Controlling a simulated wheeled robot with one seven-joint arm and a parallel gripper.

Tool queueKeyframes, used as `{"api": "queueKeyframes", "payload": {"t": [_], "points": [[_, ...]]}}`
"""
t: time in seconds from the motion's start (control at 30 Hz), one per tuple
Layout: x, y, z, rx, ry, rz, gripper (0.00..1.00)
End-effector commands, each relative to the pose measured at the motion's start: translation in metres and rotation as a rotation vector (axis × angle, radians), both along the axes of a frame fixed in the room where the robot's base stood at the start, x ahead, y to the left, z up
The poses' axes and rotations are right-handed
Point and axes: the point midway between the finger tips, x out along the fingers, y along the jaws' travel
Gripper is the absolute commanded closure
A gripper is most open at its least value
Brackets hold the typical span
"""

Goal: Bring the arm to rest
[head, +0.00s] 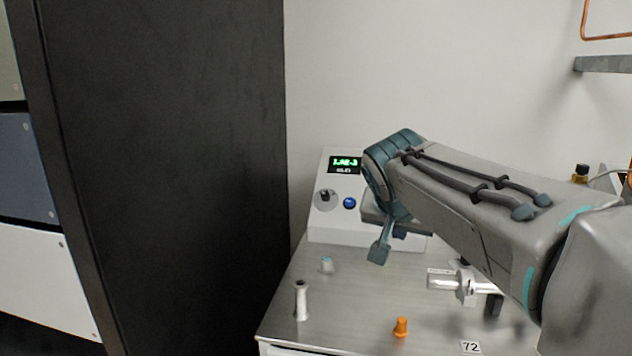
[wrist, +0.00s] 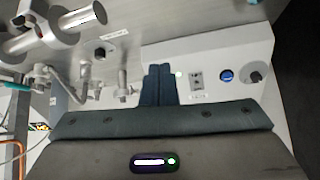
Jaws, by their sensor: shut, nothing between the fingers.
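My arm reaches in from the right in the head view, bent over the steel bench top (head: 370,280). My gripper (head: 380,250) hangs at its far end, in front of the white control box (head: 325,228), above the bench and partly hidden by the arm. In the wrist view the fingers of my gripper (wrist: 160,84) are together, with nothing between them. The control box also shows in the wrist view (wrist: 225,55), close beyond the fingers. I cannot tell whether the fingers touch anything.
The box has a lit green display (head: 346,163), a blue button (head: 349,202) and a knob (head: 325,198). A dark cabinet (head: 180,160) rises left.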

Motion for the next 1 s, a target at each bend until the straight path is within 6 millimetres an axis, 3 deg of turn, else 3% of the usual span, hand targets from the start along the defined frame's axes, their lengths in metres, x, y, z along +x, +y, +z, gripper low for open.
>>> {"api": "queueKeyframes", "payload": {"t": [0.03,0.6,0.8,1.0], "points": [[-0.013,-0.004,0.012,-0.003,0.041,0.02,1.0],[-0.165,-0.006,-0.011,0.048,0.416,0.334,1.0],[-0.191,-0.001,-0.018,0.068,0.459,0.387,1.0],[-0.194,0.0,-0.023,0.07,0.465,0.397,1.0]]}}
